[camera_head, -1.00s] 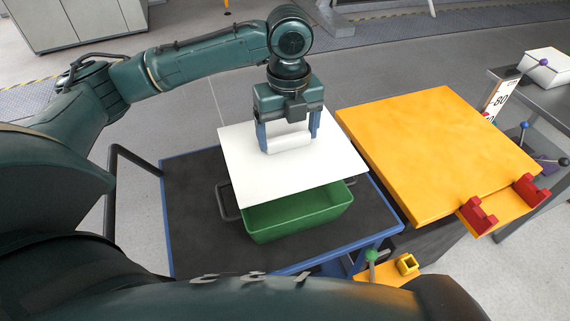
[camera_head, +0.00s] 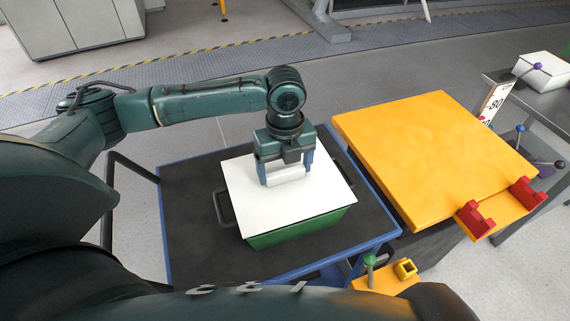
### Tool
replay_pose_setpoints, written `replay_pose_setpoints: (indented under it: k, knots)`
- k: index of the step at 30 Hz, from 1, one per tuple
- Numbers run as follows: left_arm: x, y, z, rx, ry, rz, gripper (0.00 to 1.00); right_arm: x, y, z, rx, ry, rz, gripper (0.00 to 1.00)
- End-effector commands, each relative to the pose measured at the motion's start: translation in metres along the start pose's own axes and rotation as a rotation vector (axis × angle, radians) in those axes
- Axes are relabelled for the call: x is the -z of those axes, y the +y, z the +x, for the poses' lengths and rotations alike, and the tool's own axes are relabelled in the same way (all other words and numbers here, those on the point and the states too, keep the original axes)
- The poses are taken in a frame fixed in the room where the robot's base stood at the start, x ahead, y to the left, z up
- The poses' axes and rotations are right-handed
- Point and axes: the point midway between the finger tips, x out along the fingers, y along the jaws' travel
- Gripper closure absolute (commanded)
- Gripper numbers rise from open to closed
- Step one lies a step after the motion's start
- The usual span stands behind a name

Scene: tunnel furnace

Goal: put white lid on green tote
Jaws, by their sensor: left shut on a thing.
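The white lid (camera_head: 300,207) lies flat over the top of the green tote (camera_head: 300,233), covering its opening. Only the tote's front and right sides show below the lid. Whether the lid is fully seated or slightly above the rim I cannot tell. My left gripper (camera_head: 287,178) is shut on the white handle bar in the middle of the lid. The tote stands on the dark top of a blue-framed cart (camera_head: 191,222). My right gripper is not in view.
A yellow table (camera_head: 425,150) with red blocks (camera_head: 474,217) stands right of the cart. Black handles (camera_head: 222,207) show beside the tote. A grey bench (camera_head: 548,97) with a white box (camera_head: 543,70) is at the far right. The cart's left side is clear.

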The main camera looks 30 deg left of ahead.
Motion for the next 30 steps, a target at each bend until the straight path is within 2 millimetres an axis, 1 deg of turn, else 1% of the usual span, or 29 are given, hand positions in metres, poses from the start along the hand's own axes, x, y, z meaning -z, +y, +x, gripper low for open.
replay_pose_setpoints:
  k: [11, 12, 18, 26, 29, 30]
  knots:
    - [0.0, 0.0, 0.009, 0.001, -0.001, 0.001, 0.45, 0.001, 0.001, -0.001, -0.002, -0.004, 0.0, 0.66]
    - [0.0, 0.0, 0.009, 0.0, 0.0, 0.001, 0.16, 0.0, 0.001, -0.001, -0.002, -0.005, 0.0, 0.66]
    - [0.0, 0.0, 0.009, 0.0, 0.0, 0.001, 0.0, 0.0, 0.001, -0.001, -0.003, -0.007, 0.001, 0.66]
    - [0.0, 0.0, 0.007, 0.001, -0.001, 0.0, 0.0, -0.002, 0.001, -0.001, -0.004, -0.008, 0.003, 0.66]
    - [-0.001, 0.0, 0.0, 0.002, -0.002, 0.0, 0.0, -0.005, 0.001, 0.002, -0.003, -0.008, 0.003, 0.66]
    - [-0.001, -0.001, -0.006, 0.003, -0.003, 0.0, 0.0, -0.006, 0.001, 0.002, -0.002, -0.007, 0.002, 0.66]
